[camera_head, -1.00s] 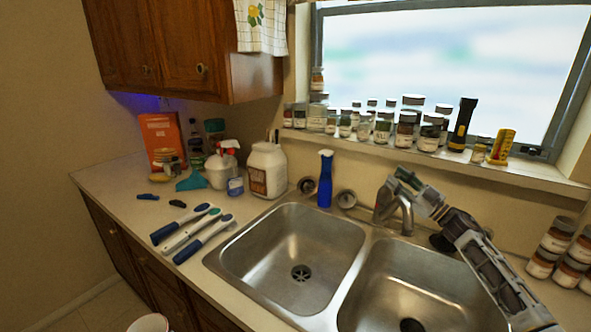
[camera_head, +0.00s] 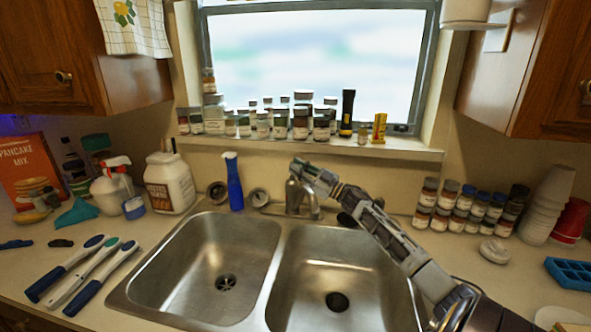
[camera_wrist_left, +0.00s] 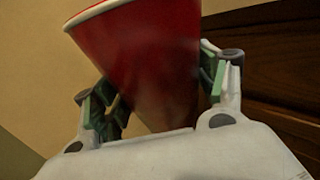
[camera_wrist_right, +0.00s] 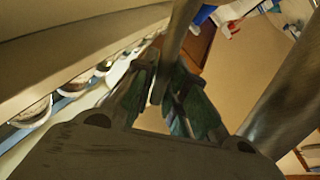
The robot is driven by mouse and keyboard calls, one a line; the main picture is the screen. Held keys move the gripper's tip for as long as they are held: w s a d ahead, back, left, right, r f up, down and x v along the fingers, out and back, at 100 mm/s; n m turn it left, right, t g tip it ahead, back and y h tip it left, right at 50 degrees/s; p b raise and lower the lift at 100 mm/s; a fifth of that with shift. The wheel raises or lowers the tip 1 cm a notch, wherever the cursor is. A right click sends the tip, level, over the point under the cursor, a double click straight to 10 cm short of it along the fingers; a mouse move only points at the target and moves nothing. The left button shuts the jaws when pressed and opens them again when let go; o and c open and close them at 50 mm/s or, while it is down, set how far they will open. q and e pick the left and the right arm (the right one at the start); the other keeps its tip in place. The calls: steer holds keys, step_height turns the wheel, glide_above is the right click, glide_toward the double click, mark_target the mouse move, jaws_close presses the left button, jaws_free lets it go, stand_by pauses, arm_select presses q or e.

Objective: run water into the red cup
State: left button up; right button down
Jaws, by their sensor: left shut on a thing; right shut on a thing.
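The red cup (camera_wrist_left: 150,55), with a pale rim, fills the middle of the left wrist view. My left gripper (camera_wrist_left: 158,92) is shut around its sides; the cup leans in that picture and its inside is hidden. Neither shows in the head view. The faucet (camera_head: 293,196) stands behind the divider between the two sink basins. My right gripper (camera_head: 301,170) is at its top. In the right wrist view, my right gripper (camera_wrist_right: 160,88) is shut on a thin metal faucet lever (camera_wrist_right: 178,30). The thicker spout (camera_wrist_right: 280,105) is on the right there. I see no water stream.
The left basin (camera_head: 205,255) and right basin (camera_head: 330,265) look empty. Spice jars (camera_head: 468,210), white stacked cups (camera_head: 548,205) and another red cup (camera_head: 571,222) stand right. Brushes (camera_head: 85,275) lie left.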

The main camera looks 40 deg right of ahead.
arm_select(q)
steer(key=shift+r, duration=0.1)
steer(key=shift+r+p, duration=3.4)
steer(key=shift+p, duration=0.1)
arm_select(e)
steer(key=shift+w+d+r+m+g+h, duration=0.1)
steer(key=shift+w+r+m+g+h, duration=0.3)
steer(key=shift+w+m+g, duration=0.15)
steer(key=c, duration=1.5)
jaws_free()
steer(key=shift+o, duration=0.2)
steer(key=shift+f, duration=0.1)
steer(key=shift+s+d, duration=0.1)
steer(key=shift+s, duration=0.05)
steer(key=v, duration=1.1)
steer(key=shift+s, duration=0.35)
